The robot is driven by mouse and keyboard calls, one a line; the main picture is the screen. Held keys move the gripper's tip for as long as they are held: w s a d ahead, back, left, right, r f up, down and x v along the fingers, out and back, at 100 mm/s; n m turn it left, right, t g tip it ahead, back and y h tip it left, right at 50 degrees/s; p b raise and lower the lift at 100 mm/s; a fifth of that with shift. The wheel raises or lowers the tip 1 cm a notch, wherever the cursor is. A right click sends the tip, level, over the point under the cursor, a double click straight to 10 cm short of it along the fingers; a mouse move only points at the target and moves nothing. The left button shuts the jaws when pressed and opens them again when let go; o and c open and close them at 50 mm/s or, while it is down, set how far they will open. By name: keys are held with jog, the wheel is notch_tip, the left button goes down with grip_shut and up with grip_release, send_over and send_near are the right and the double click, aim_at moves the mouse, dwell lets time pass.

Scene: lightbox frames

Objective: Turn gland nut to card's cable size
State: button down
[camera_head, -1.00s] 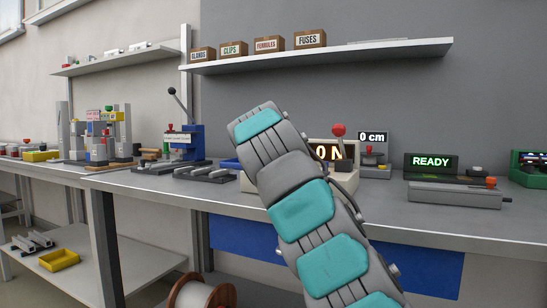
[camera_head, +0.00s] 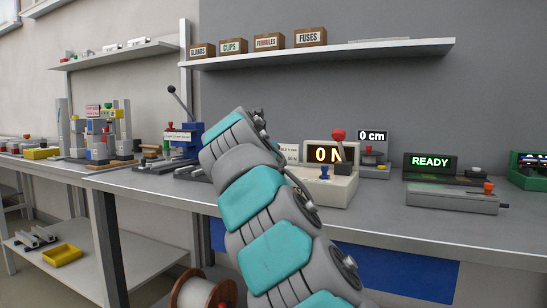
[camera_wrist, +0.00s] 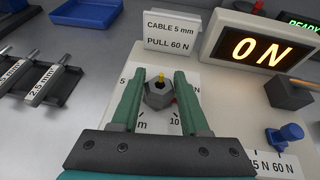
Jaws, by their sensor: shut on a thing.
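In the wrist view my gripper (camera_wrist: 158,84) is shut on the gland nut (camera_wrist: 158,98), a grey hex nut with a small yellow cable end in its middle. One green finger lies on each side of it. A white scale plate (camera_wrist: 120,78) lies under the nut, with "5", "10" and "mm" partly showing; the fingers cover the rest. A small red mark shows beside the nut's right side, partly hidden. The card (camera_wrist: 172,31) behind reads "CABLE 5 mm, PULL 60 N". In the head view my arm hides the nut.
A display (camera_wrist: 262,47) reading "0 N" stands right of the card. A blue knob (camera_wrist: 287,135) sits by a scale marked "45 N 60 N". A dark block (camera_wrist: 290,92) is at right. Labelled grey bars (camera_wrist: 45,78) and a blue tray (camera_wrist: 87,12) lie left.

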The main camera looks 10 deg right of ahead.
jog(key=shift+r+m+g+h+p, duration=0.2)
jog(key=shift+m+g+h+p, duration=0.4)
jog(key=shift+p, duration=1.05)
jog(key=shift+h+p, duration=0.3)
jog(key=shift+p, duration=0.3)
jog(key=m+g+h+p, duration=0.1)
jog(key=p, duration=0.2)
jog(key=shift+a+m, duration=0.15)
jog(key=shift+m, duration=0.25)
jog(key=shift+f+m+g+h+p, duration=0.25)
jog(key=shift+m+g+h+p, duration=0.6)
jog(key=shift+m+p, duration=0.2)
jog(key=shift+m+g, duration=0.25)
jog(key=shift+g, duration=0.1)
jog(key=shift+m+g+h+p, duration=0.3)
jog(key=shift+m+g+h, duration=0.15)
jog(key=shift+m+g, duration=0.05)
jog(key=shift+c, duration=2)
grip_release()
jog(key=shift+r, duration=0.1)
